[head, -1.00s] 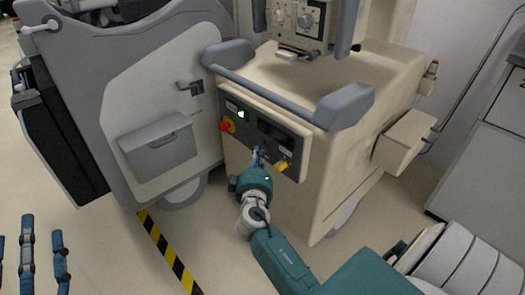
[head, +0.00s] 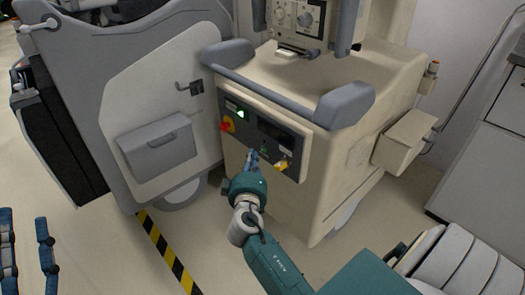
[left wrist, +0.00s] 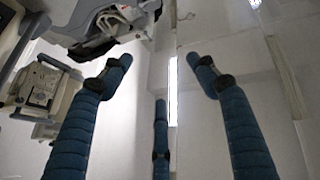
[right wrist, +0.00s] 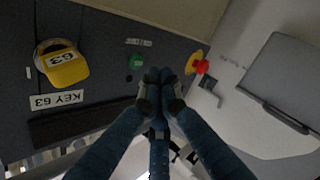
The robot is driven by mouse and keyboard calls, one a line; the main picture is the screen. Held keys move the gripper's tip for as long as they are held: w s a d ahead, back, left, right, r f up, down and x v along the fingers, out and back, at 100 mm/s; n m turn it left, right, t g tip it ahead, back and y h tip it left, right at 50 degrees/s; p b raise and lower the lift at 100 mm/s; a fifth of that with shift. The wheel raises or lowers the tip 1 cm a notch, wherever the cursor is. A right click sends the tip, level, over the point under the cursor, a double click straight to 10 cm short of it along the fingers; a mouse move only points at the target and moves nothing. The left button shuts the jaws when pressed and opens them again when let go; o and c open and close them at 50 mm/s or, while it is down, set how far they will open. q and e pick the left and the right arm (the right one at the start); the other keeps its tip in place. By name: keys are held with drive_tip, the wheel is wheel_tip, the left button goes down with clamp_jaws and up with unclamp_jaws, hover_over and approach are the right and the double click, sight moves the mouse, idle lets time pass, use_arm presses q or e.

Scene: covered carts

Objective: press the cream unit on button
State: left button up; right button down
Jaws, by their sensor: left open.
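The cream unit (head: 335,185) stands in the middle of the head view with a dark control panel on its front. In the right wrist view a round green button (right wrist: 135,61) sits on that panel, just left of my fingertips. The head view also shows a lit green indicator (head: 240,114) at the panel's upper left. My right gripper (head: 252,155) is shut with nothing in it, its fingertips (right wrist: 160,76) together in front of the panel between the green button and the red stop knob. I cannot tell whether they touch it. My left gripper (left wrist: 157,65) is open and empty, away from the unit.
A red stop knob on yellow (right wrist: 201,66) is right of my right fingertips; a yellow tag marked 63 (right wrist: 65,70) hangs at left. A grey cart (head: 105,110) stands beside the unit. Black and yellow tape (head: 168,252) crosses the floor.

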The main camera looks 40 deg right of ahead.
use_arm(q)
drive_tip(key=s+r+t+h+b, duration=0.1)
drive_tip(key=s+r+t, duration=0.2)
drive_tip(key=s+r, duration=0.2)
drive_tip(key=shift+a+r+t, duration=0.25)
drive_tip(key=shift+r+t, duration=0.05)
drive_tip(key=shift+r, duration=0.1)
use_arm(e)
drive_tip(key=a, duration=0.4)
drive_tip(key=shift+s, duration=0.15)
use_arm(q)
drive_tip(key=shift+w, duration=0.1)
